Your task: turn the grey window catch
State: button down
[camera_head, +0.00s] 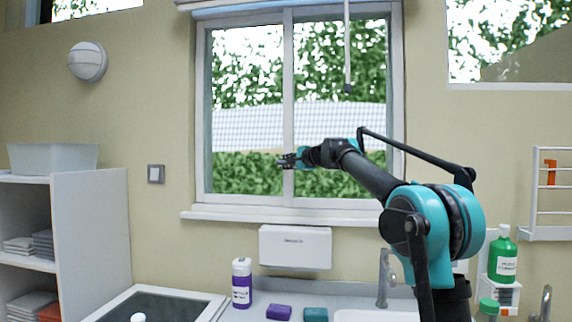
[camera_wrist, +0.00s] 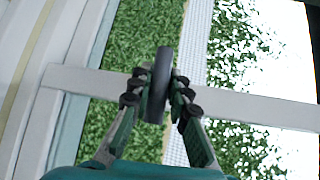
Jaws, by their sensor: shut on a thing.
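The grey window catch (camera_wrist: 160,72) is a dark, rounded bar in the middle of the wrist view. It lies roughly crosswise to the window's pale middle post (camera_wrist: 240,104). My gripper (camera_wrist: 159,92) has its black-jointed fingers on both sides of the catch, closed on it. In the head view my gripper (camera_head: 287,161) is at the middle post (camera_head: 288,100), low on the window (camera_head: 345,190). The catch is too small and too covered by the fingers to make out there.
Below the sill (camera_head: 280,216) are a white dispenser (camera_head: 295,247), a purple-labelled bottle (camera_head: 241,283), purple (camera_head: 279,312) and teal (camera_head: 315,314) blocks, and a tap (camera_head: 384,280). A cord (camera_head: 347,45) hangs before the right pane. A shelf unit (camera_head: 95,230) stands at left.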

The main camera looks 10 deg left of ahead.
jog(key=c, duration=1.4)
grip_release()
jog(key=shift+w+d+f, duration=0.1)
jog(key=shift+c, duration=0.2)
jog(key=v, duration=1.2)
